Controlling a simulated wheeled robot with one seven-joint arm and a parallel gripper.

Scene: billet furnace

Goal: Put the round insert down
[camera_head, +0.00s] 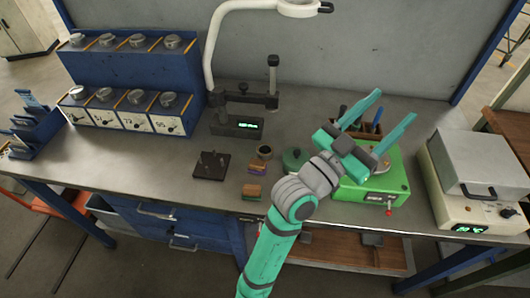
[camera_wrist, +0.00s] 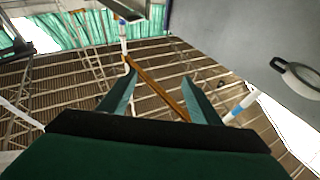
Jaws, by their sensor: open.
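My gripper (camera_head: 395,107) is open above the green machine (camera_head: 391,182), its fingers pointing up and to the right. In the wrist view its fingers (camera_wrist: 160,80) stand apart with nothing between them. I cannot tell for sure which thing is the round insert. A small dark round piece with a hollow top (camera_head: 264,152) stands on the bench, apart from and left of my gripper. Several round metal pieces (camera_head: 137,41) sit on the blue stepped rack (camera_head: 120,68) at the back left.
A dark plate with pins (camera_head: 211,166) and small coloured blocks (camera_head: 253,191) lie near the bench's front. A gauge stand (camera_head: 237,127) with a lamp arm stands behind. A white box device (camera_head: 477,165) is at right. Bare bench (camera_head: 160,178) lies left of the plate.

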